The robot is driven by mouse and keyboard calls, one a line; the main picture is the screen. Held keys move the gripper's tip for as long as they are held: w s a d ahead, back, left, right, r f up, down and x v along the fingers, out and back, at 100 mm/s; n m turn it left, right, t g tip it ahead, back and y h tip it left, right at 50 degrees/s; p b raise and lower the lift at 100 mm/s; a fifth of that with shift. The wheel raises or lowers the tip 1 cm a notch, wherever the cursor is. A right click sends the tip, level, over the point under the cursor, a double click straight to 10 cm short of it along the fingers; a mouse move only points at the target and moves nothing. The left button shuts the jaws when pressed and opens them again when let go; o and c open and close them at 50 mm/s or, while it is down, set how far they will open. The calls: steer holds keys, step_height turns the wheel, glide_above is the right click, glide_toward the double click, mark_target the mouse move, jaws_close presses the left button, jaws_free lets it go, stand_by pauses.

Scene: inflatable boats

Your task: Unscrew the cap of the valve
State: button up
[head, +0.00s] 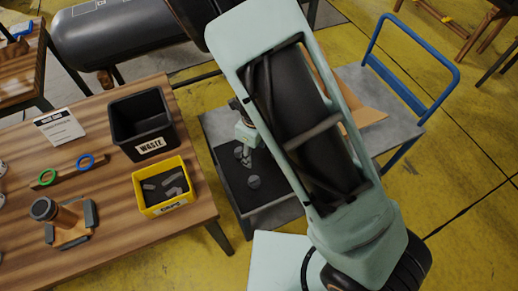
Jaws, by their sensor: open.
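My gripper (247,154) is open above the far part of this panel, near the grey pieces. My pale green arm link hides part of the gripper and the panel's right side. I cannot tell whether the fingers touch anything.
A wooden table (105,185) at left holds a black waste bin (140,113), a yellow bin (152,206) with grey pieces, a sign (59,127), coloured rings and a brown-and-grey tool (64,222). A grey inflated tube (120,35) lies behind. The cart has a blue handle (424,45).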

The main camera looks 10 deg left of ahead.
mark_target(254, 180)
steer(key=shift+m, duration=0.5)
steer(key=s+f+b, duration=0.1)
steer(key=f+b, duration=0.2)
steer(key=f, duration=0.1)
steer(key=s+f+b, duration=0.1)
steer(key=f+b, duration=0.2)
steer(key=f, duration=0.2)
steer(key=s+f+b, duration=0.1)
steer(key=f+b, duration=0.2)
steer(key=f, duration=0.1)
steer(key=shift+f, duration=0.3)
steer(key=c, duration=1.2)
steer(key=n+b, duration=0.1)
steer(key=n, duration=0.4)
steer(key=shift+n, duration=0.3)
